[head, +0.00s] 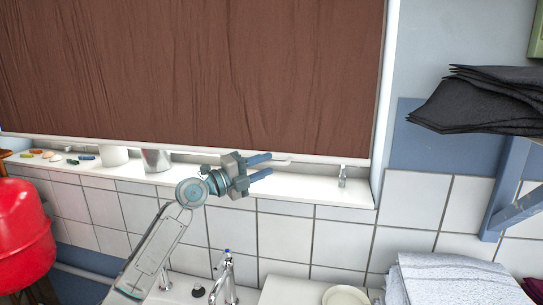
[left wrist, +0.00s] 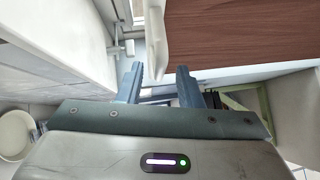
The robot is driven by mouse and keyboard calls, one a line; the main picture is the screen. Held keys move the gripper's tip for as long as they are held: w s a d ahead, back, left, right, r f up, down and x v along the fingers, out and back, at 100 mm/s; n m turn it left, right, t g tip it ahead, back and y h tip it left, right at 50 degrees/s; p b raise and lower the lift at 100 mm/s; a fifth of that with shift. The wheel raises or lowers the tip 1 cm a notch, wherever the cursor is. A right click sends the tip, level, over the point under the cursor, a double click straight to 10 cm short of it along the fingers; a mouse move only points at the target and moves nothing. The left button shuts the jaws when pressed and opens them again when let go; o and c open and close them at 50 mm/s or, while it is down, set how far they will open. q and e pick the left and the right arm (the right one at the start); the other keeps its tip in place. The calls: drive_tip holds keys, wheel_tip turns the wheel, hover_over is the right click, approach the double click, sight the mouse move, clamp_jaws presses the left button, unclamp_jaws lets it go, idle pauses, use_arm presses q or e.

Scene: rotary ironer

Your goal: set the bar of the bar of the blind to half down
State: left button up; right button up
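The brown blind (head: 190,65) hangs over the window, its white bottom bar (head: 120,143) low, a little above the sill. My left gripper (head: 270,165) is in front of the bar, fingers pointing right in the head view, one at about the bar's height and one below it. The fingers are apart. In the left wrist view the white bar (left wrist: 155,45) shows in line with the gap between the open fingers (left wrist: 158,75); I cannot tell whether it touches them. The blind's brown cloth (left wrist: 240,30) shows at the upper right. My right gripper is not in view.
A tap (head: 226,275) is below. A red container (head: 22,235) stands at left; dark folded cloths (head: 485,100) and a grey towel (head: 455,280) are at right.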

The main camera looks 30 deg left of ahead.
use_arm(q)
drive_tip(key=shift+p+x, duration=0.6)
drive_tip(key=shift+x, duration=0.8)
clamp_jaws()
